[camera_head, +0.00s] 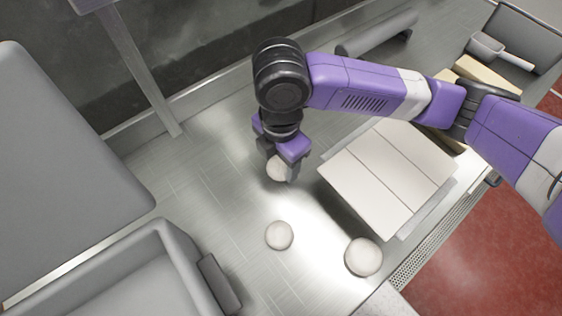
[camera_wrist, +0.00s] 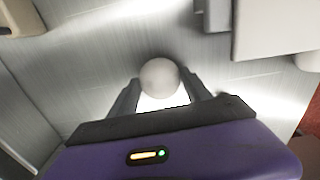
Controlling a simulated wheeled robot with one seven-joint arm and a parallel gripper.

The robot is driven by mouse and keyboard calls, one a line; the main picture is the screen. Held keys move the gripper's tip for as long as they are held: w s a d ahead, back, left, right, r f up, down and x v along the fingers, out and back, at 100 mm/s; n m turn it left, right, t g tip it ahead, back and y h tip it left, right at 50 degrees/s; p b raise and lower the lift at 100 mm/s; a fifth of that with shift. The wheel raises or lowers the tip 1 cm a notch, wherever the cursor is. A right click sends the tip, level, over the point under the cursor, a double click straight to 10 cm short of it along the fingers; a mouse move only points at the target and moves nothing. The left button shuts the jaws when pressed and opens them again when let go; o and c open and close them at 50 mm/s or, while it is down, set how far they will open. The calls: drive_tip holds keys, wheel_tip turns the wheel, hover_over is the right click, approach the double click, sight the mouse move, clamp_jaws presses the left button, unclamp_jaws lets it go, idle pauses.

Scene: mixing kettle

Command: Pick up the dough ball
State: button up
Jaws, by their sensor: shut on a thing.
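A pale, round dough ball (camera_wrist: 160,77) is between the two dark fingers of my gripper (camera_wrist: 158,92) in the wrist view. My gripper is shut on it. In the head view, my gripper (camera_head: 281,172) points down at the metal worktop, and the held dough ball (camera_head: 277,168) shows partly behind a finger. I cannot tell whether the ball touches the worktop. A second dough ball (camera_head: 279,235) lies on the worktop below my gripper in the picture. A third, larger-looking ball (camera_head: 363,257) lies further right, near the front edge.
A block of pale boards (camera_head: 385,170) stands right of my gripper. A grey bin (camera_head: 130,280) is at the lower left and a large grey panel (camera_head: 60,160) at the left. A scoop (camera_head: 500,50) lies at the upper right. The worktop (camera_head: 195,190) left of my gripper is clear.

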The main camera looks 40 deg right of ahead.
drive_tip(key=r, duration=0.4)
drive_tip(key=w+r, duration=0.1)
drive_tip(key=r, duration=0.1)
drive_tip(key=shift+r+b, duration=0.3)
drive_tip(key=shift+b, duration=0.1)
drive_tip(key=w+d+b, duration=0.2)
drive_tip(key=w+b, duration=0.1)
drive_tip(key=w, duration=1.5)
drive_tip(key=shift+w, duration=0.4)
drive_tip(key=shift+s, duration=0.1)
